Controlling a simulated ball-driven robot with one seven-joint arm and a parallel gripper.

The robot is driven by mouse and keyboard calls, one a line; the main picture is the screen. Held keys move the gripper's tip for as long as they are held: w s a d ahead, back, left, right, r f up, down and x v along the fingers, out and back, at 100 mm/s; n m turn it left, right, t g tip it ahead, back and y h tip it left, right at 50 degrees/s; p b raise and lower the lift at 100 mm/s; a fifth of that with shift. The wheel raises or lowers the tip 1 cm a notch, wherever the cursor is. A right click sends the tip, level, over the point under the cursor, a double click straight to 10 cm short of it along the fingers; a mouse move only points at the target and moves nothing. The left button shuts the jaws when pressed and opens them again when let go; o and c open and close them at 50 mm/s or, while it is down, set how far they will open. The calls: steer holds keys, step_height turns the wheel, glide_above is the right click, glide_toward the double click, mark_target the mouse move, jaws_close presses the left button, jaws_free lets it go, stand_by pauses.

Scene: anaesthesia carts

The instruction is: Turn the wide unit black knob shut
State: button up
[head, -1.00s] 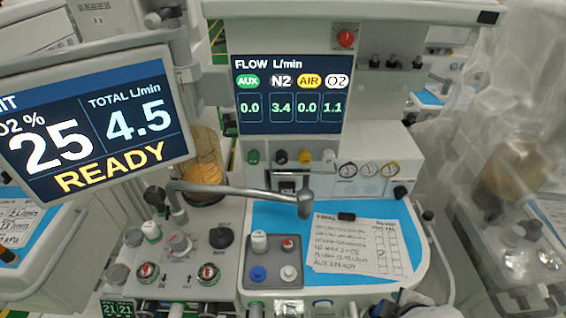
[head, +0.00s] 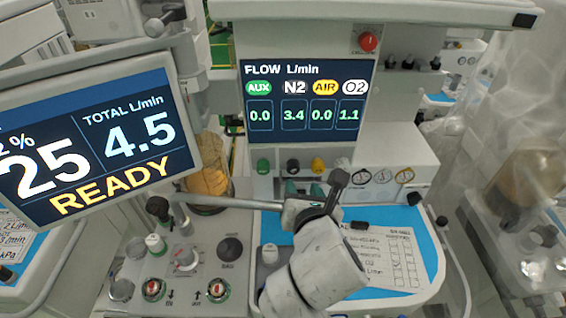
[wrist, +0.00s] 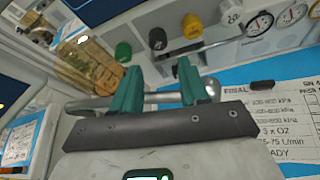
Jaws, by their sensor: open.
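The black knob (head: 293,166) sits under the flow display (head: 304,100), between a green knob (head: 263,166) and a yellow knob (head: 318,165). The display reads N2 3.4. In the wrist view the black knob (wrist: 157,38) is ahead of my gripper (wrist: 158,68), roughly centred between its two green fingers. In the head view my gripper (head: 305,188) is just below the knob row, partly hidden by my arm.
A white knob (wrist: 229,12) is right of the yellow one. Gauges (head: 383,175) stand right. A paper sheet (head: 395,255) lies on the blue worktop.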

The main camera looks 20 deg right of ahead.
mark_target(294, 169)
steer(key=x, duration=1.1)
steer(key=shift+a+r+p, duration=0.1)
steer(key=shift+r+p, duration=0.1)
steer(key=shift+p, duration=0.15)
steer(key=c, duration=0.8)
